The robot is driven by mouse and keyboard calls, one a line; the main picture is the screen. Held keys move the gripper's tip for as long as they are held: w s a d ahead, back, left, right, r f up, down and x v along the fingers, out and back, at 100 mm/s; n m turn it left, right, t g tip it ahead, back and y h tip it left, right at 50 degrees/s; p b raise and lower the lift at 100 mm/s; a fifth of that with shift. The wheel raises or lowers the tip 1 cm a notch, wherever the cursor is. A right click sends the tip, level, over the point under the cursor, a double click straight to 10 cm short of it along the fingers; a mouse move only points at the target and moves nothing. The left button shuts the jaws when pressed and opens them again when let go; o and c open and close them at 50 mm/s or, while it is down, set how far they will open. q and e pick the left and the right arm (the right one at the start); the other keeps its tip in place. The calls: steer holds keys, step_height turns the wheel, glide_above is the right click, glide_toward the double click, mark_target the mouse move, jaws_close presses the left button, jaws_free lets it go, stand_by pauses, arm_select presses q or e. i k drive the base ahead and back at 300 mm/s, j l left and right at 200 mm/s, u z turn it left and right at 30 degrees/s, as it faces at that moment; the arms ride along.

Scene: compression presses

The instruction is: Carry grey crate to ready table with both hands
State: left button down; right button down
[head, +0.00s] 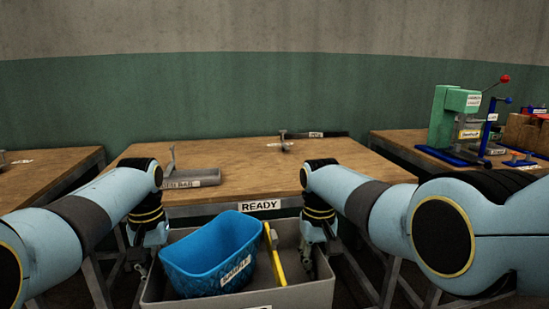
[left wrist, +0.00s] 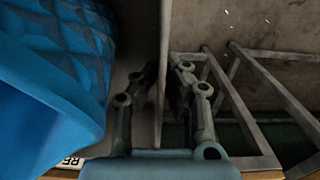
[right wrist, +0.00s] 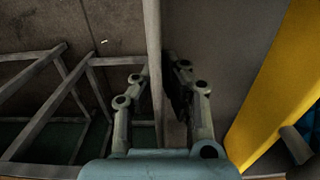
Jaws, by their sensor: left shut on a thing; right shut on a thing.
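The grey crate (head: 215,301) is held between my two arms at the bottom of the head view, in front of the ready table (head: 262,160). A blue basket (head: 210,255) and a yellow-handled tool (head: 274,252) are inside the crate. My left gripper (head: 142,268) is shut on the crate's left wall, which also shows in the left wrist view (left wrist: 165,70). My right gripper (head: 310,262) is shut on the crate's right wall, which shows in the right wrist view (right wrist: 154,60). The table's front edge carries a READY label (head: 260,205).
The middle of the tabletop is bare. A side table at right holds a green press (head: 449,118) and a blue-based press (head: 487,130). Another table (head: 50,170) is at left.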

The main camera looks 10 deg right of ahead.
mark_target(349, 162)
steer(key=l, duration=0.65)
steer(key=i+l, duration=0.15)
steer(key=l, duration=1.2)
steer(key=i, duration=0.05)
